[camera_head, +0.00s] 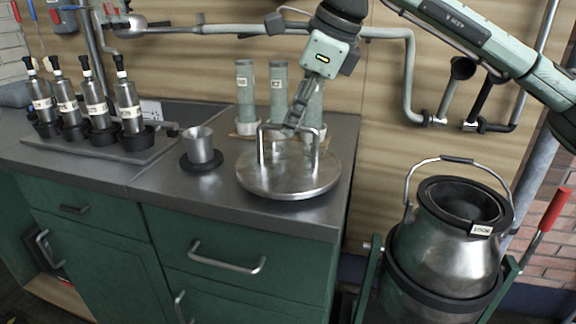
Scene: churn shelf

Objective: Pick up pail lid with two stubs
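The pail lid (290,180) is a round, shiny metal disc lying flat on the grey counter near its right end. A raised metal bar handle with two uprights (262,148) stands on it. My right gripper (291,127) comes down from above, tilted, with its fingertips at the top bar of the handle. The fingers overlap the bar in this view and are seen nearly edge-on. I cannot tell whether they are closed around it. The lid appears to rest on the counter. My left gripper is not in view.
Several green-grey cylinders (245,92) stand close behind the lid. A small metal cup (200,146) on a dark base is left of it. A rack (100,150) of metal bottles is farther left. An open metal pail (445,250) sits in a green stand at right.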

